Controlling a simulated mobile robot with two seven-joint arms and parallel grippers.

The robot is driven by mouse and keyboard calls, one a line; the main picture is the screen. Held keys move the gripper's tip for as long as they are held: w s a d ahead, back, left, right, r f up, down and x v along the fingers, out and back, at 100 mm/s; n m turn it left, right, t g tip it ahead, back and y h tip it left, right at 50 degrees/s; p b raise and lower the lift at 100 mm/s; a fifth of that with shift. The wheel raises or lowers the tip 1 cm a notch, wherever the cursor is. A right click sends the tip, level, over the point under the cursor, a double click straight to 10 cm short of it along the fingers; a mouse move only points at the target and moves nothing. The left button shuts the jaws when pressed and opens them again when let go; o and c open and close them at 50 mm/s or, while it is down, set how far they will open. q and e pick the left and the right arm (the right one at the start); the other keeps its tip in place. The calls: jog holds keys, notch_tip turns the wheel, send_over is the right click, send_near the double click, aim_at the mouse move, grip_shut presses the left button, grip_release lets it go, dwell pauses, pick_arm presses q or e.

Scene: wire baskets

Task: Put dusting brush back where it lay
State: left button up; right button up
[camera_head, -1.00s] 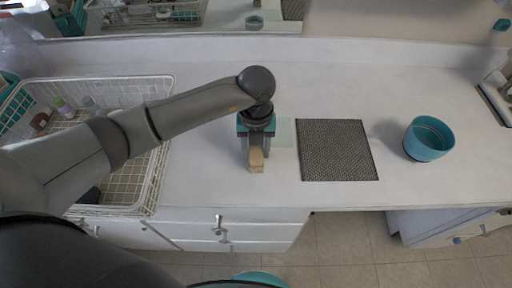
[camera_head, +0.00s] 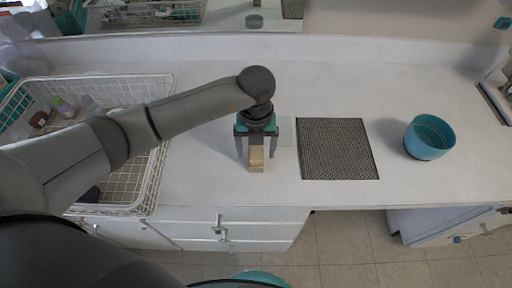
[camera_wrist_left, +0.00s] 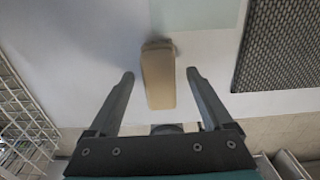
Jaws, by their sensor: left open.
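The dusting brush (camera_head: 256,160) has a light wooden handle and lies on the white counter. In the left wrist view the brush (camera_wrist_left: 158,78) shows its pale handle and a dark edge at its far end. My left gripper (camera_head: 257,156) is above the brush with its fingers spread, one on each side of the handle. In the left wrist view the left gripper (camera_wrist_left: 160,75) is open, with a gap between each finger and the brush. My right gripper does not show.
A dark woven mat (camera_head: 338,150) lies right of the brush, beside a pale translucent patch (camera_head: 286,132). A teal bowl (camera_head: 428,138) stands farther right. A white wire basket (camera_head: 150,190) with several bottles stands at left. The counter's front edge is close to the brush.

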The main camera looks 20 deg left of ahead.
pick_arm(q)
jog(key=shift+r, duration=0.15)
dwell(0.4)
jog(key=shift+r+p, duration=3.5)
jog(key=shift+r, duration=0.4)
notch_tip(320, 180, up, 15)
